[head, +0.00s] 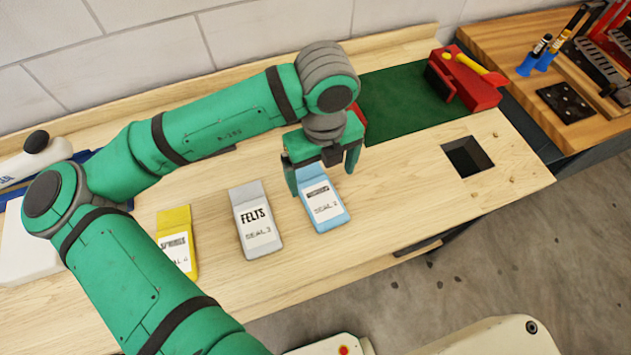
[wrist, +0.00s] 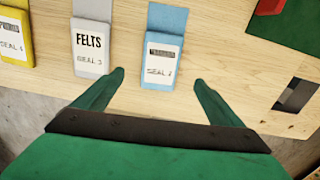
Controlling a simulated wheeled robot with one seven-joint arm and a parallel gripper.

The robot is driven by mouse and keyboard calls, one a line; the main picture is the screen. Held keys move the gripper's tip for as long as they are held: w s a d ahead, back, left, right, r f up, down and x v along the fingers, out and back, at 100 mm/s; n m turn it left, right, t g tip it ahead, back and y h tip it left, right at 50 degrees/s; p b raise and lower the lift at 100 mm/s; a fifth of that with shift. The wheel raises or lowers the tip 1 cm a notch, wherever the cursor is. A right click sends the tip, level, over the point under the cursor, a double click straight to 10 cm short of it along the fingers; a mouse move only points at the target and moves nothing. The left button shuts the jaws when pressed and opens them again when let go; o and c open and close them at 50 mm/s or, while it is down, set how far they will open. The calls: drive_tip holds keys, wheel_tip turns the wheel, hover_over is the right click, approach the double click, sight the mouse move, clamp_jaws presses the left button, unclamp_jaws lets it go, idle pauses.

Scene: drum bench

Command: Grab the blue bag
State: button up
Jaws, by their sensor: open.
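The blue bag (head: 327,211) lies on the wooden bench, with a white label reading "SEAL 2". It also shows in the wrist view (wrist: 161,72), ahead of my fingertips and roughly between them. My gripper (head: 325,178) is open and empty. In the head view its fingers hang over the far end of the blue bag, one toward each side. In the wrist view the two green fingers (wrist: 158,78) are spread wider than the bag. I cannot tell the exact height of the fingertips above it.
A grey "FELTS" bag (head: 256,222) lies just left of the blue bag, and a yellow bag (head: 177,240) lies further left. A green mat (head: 405,108), a red block (head: 468,80) and a square hole (head: 467,157) are to the right. Bare bench lies right of the blue bag.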

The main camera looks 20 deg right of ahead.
hover_over(321, 199)
wheel_tip(321, 199, down, 4)
drive_tip(key=shift+f, duration=3.35)
drive_tip(key=c, duration=1.2)
